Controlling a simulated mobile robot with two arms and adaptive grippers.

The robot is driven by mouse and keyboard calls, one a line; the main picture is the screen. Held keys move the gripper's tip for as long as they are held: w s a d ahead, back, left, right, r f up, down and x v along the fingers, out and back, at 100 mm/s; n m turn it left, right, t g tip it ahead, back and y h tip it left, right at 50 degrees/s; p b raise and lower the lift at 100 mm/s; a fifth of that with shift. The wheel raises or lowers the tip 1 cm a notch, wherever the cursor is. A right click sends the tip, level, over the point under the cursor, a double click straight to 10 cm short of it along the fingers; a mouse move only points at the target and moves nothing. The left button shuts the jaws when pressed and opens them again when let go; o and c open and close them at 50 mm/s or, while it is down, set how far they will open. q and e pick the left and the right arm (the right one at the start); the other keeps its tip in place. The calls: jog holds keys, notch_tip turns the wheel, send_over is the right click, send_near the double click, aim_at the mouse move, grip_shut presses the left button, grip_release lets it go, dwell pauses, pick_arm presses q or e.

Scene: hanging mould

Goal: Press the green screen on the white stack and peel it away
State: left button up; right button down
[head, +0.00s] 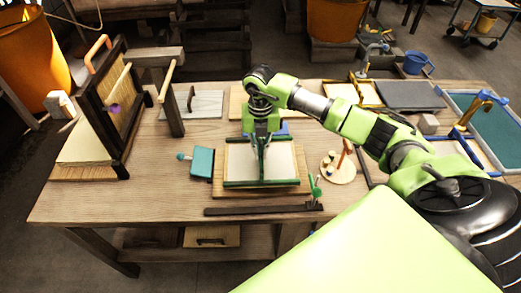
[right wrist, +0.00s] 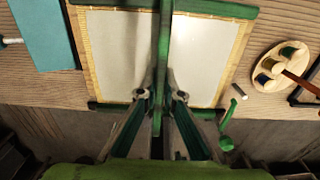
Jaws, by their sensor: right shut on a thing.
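The green screen (head: 261,184) has green bars at its near and far edges and a green bar across the middle. It lies over the white stack (head: 281,165) on a wooden board (head: 304,187); I cannot tell whether it is pressed flat. In the right wrist view the white surface (right wrist: 120,45) shows on both sides of the middle bar (right wrist: 162,45). My right gripper (head: 262,143) is above the stack and shut on that bar; its fingers (right wrist: 160,97) are at either side of it. My left gripper is not in view.
A teal block (head: 202,162) stands left of the board, a round palette (head: 338,167) right of it. A dark strip (head: 262,209) lies in front. An upright mould frame (head: 112,105) stands at left. A blue-framed tray (head: 495,130) is at far right. The table's front left is clear.

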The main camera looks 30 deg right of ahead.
jog(key=shift+f+b, duration=0.55)
jog(key=shift+f, duration=0.2)
dwell(0.3)
jog(key=shift+s+f, duration=0.1)
jog(key=shift+f, duration=0.05)
dwell(1.0)
jog(key=shift+r+p, duration=0.85)
jog(key=shift+r, duration=0.5)
notch_tip(320, 180, up, 6)
jog(key=p, duration=0.4)
jog(key=shift+r+p, duration=0.4)
jog(key=shift+r, duration=0.15)
